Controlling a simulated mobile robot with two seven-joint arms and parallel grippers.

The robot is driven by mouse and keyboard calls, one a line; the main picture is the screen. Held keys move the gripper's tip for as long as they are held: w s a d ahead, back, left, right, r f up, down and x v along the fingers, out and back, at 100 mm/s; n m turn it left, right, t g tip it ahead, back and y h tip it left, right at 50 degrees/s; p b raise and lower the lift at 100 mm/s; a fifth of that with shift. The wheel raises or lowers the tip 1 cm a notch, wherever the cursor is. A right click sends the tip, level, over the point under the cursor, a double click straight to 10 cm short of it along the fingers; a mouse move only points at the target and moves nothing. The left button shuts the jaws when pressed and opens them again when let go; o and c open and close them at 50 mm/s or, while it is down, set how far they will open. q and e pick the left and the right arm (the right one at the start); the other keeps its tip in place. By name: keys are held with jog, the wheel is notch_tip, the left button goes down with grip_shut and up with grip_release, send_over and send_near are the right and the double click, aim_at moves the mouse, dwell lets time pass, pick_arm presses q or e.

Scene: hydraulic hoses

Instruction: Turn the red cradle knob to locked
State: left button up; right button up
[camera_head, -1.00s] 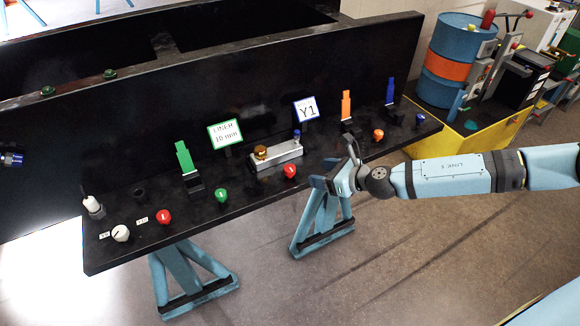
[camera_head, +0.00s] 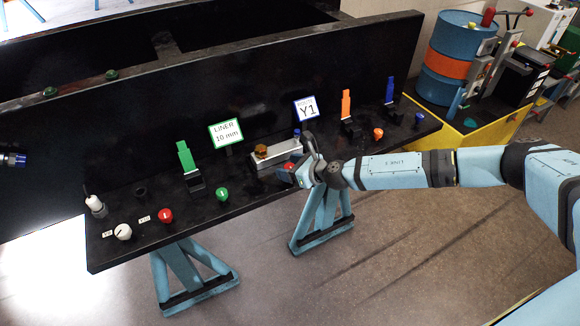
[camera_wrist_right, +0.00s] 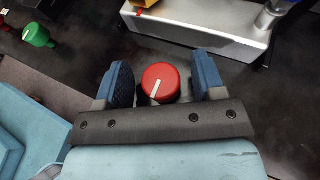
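A round red knob (camera_wrist_right: 161,83) with a white pointer line sits on the black bench, next to the silver metal block. My right gripper (camera_wrist_right: 165,80) is open around it: one dark blue finger stands on each side, with a gap between each finger and the knob. In the head view this red knob (camera_head: 289,167) is partly hidden by my right gripper (camera_head: 294,173). A second red knob (camera_head: 165,215) is farther left on the bench, away from the gripper.
The silver block (camera_head: 273,153) lies just behind the gripper. A green knob (camera_head: 222,194) is to its left and an orange knob (camera_head: 378,133) to its right. Upright green (camera_head: 186,157), orange and blue tabs stand along the bench. A blue drum (camera_head: 447,58) stands at the right.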

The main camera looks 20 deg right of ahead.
jog(key=c, duration=0.8)
jog(key=shift+c, duration=0.2)
jog(key=shift+m+h, duration=0.4)
jog(key=shift+h, duration=0.1)
jog(key=m+t+h, duration=0.1)
jog(key=m+h, duration=0.2)
jog(key=shift+s+a+m+t+h, duration=0.1)
jog(key=shift+m+t+h, duration=0.2)
jog(key=shift+t+h, duration=0.1)
jog(key=m+h, duration=0.4)
jog(key=h, duration=0.1)
jog(key=m+g+h, duration=0.2)
jog(key=m+h, duration=0.3)
jog(key=shift+m+g+h, duration=2)
jog(key=shift+m, duration=0.3)
